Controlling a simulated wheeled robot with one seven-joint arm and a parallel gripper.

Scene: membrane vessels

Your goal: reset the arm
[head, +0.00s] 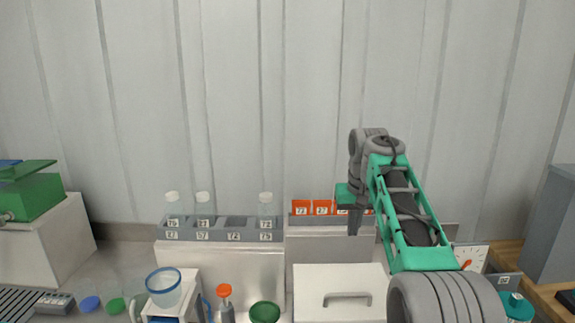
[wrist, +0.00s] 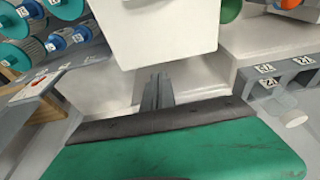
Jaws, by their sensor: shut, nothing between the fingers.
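My arm rises from the lower right in the head view and bends at the top. My gripper (head: 354,228) hangs down from it in front of the back wall, above the white lidded box (head: 312,281). In the wrist view my gripper's two fingers (wrist: 157,90) are together with nothing between them. They point towards the white box (wrist: 165,32), and the picture does not show clearly how far apart they are. My arm hides part of the area behind it on the right.
A grey rack (head: 187,235) holds several white-capped bottles. Orange labelled pieces (head: 321,207) stand behind the white box. A blue-rimmed beaker (head: 164,287), an orange-capped bottle (head: 225,303) and a green bowl (head: 265,312) stand in front. A green device (head: 32,195) sits left. Air above the bench is free.

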